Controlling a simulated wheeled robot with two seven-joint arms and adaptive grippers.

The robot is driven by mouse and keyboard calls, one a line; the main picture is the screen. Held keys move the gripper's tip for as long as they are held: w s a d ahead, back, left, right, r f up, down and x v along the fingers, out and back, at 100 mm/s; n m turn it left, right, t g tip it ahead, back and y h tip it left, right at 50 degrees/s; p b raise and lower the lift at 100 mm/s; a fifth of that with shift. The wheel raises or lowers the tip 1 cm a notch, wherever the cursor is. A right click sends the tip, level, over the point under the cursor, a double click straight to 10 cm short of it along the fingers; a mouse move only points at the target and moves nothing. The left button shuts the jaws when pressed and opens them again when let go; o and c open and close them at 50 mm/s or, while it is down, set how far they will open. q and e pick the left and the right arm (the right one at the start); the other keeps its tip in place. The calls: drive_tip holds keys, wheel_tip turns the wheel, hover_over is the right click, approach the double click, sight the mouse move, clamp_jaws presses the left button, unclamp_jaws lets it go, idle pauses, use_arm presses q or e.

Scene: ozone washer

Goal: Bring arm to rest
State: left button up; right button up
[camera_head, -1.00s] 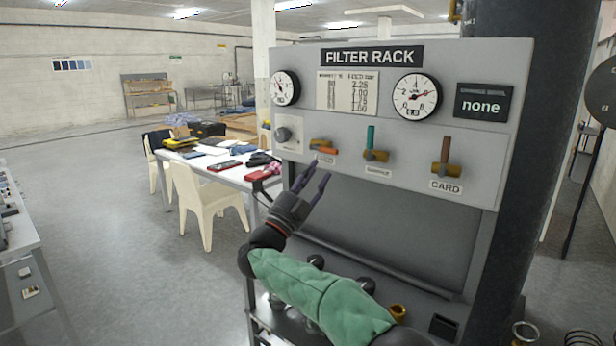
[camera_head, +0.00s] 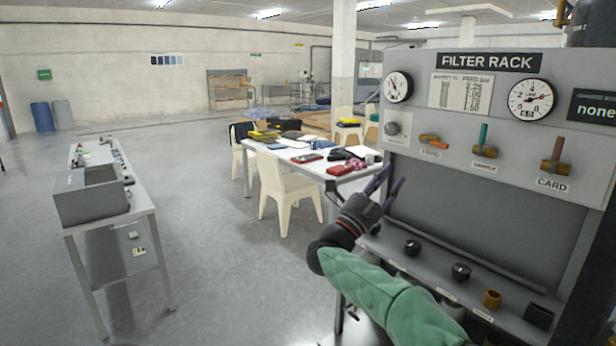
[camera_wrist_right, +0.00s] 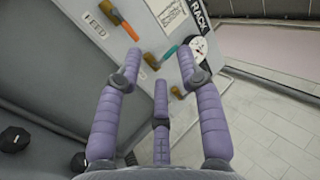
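My right gripper (camera_head: 384,191) is in front of the left edge of the grey filter rack (camera_head: 450,190), below the orange-handled feed valve (camera_head: 433,141). Its purple fingers are spread apart with nothing between them, as the right wrist view (camera_wrist_right: 160,95) also shows. The fingers look apart from the rack. My right arm, in a green sleeve (camera_head: 395,300), reaches in from the bottom right. The sample valve (camera_head: 484,143) has a teal handle and the card valve (camera_head: 555,155) a brown handle; both handles point up. The feed handle lies nearly level. My left gripper is out of view.
Black knobs (camera_head: 461,272) and a brass fitting (camera_head: 492,299) stand on the rack's ledge. A white table (camera_head: 345,176) with papers and chairs stands behind my gripper. A bench with a grey box (camera_head: 90,205) is at left. The floor between is clear.

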drive_tip(key=w+a+f+n+t+y, duration=0.1)
drive_tip(key=w+f+n+y, duration=0.3)
drive_tip(key=f, duration=0.4)
drive_tip(key=w+a+f+n+t+y, duration=0.1)
drive_tip(key=w+f+n+t+y, duration=0.1)
drive_tip(key=f+n+y, duration=0.45)
drive_tip(key=w+a+f+n+t+y, duration=0.1)
drive_tip(key=w+f+n+y, duration=0.2)
drive_tip(key=f, duration=0.7)
drive_tip(key=s+a+f+n+g+y, duration=0.1)
drive_tip(key=s+f+n+g+y, duration=0.25)
drive_tip(key=f, duration=0.95)
drive_tip(key=s+f+n+g+y, duration=0.2)
drive_tip(key=s+f+n, duration=0.2)
drive_tip(key=f, duration=0.9)
drive_tip(key=s+a+f+n+g+y+p, duration=0.2)
drive_tip(key=s+f+g, duration=0.5)
drive_tip(key=s+f, duration=1.2)
drive_tip(key=s+a+f+n+g+y, duration=0.1)
drive_tip(key=s+g, duration=0.2)
drive_tip(key=s, duration=0.8)
drive_tip(key=s+f+n+g+y, duration=0.1)
drive_tip(key=s+f+g, duration=0.1)
drive_tip(key=s, duration=0.9)
drive_tip(key=shift+a+n+g+y, duration=0.3)
drive_tip(key=shift+a+n+g, duration=0.1)
drive_tip(key=shift+g, duration=0.25)
